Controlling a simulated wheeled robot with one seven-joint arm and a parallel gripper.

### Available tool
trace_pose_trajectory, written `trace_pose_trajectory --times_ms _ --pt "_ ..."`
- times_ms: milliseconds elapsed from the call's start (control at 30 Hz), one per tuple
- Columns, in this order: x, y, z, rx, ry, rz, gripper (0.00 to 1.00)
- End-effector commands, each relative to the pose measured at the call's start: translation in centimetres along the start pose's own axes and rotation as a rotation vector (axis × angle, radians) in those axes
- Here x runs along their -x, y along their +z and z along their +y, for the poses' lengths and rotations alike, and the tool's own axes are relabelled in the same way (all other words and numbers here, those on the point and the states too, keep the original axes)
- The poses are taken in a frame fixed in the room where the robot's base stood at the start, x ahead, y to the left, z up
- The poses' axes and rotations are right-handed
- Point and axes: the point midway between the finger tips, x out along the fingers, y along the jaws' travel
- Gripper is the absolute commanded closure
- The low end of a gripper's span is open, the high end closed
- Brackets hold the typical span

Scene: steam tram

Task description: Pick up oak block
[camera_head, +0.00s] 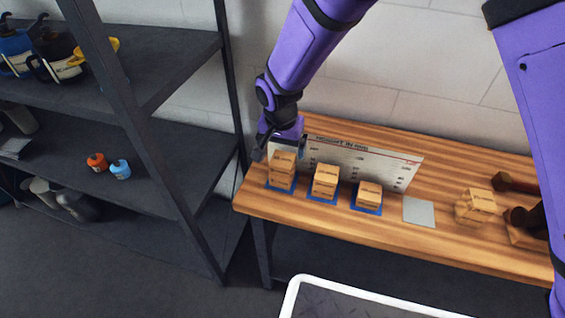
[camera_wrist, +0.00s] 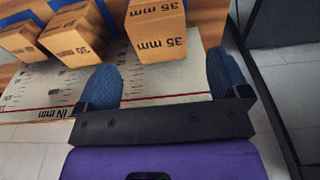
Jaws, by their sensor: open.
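Several light wooden blocks with printed labels stand on the bench; which one is the oak block I cannot tell. The leftmost block (camera_head: 282,165), the middle block (camera_head: 326,180) and the third block (camera_head: 369,195) stand in a row on blue pads. Another light block (camera_head: 480,203) lies further right. My gripper (camera_head: 281,147) is at the leftmost block, at its upper back. In the wrist view, the open fingers (camera_wrist: 165,75) point toward a block marked 35 mm (camera_wrist: 158,35), apart from it. A block marked 30 (camera_wrist: 75,35) stands left of it.
A white scale board (camera_head: 350,163) stands behind the row on the wooden bench (camera_head: 300,220). A bare grey pad (camera_head: 419,211) lies right of the row. A dark shelf (camera_head: 165,190) stands close on the left. A white-rimmed tray (camera_head: 295,295) is in front.

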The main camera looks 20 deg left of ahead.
Motion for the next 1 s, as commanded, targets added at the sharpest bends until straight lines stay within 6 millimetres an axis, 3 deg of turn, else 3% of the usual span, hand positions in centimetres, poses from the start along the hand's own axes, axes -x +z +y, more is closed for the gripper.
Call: trace_pose_trajectory --times_ms 167,433,700,933,1000 --pt "-1.1 0.1 0.0 0.000 0.001 -0.001 0.06" --pt "-4.8 0.3 0.0 -0.001 0.001 -0.001 0.06" --pt "-5.3 0.3 0.0 0.000 -0.001 0.000 0.06" --pt "-5.2 0.3 0.0 0.000 -0.001 0.000 0.57" --pt "-5.2 0.3 0.0 0.000 -0.001 0.000 0.61"
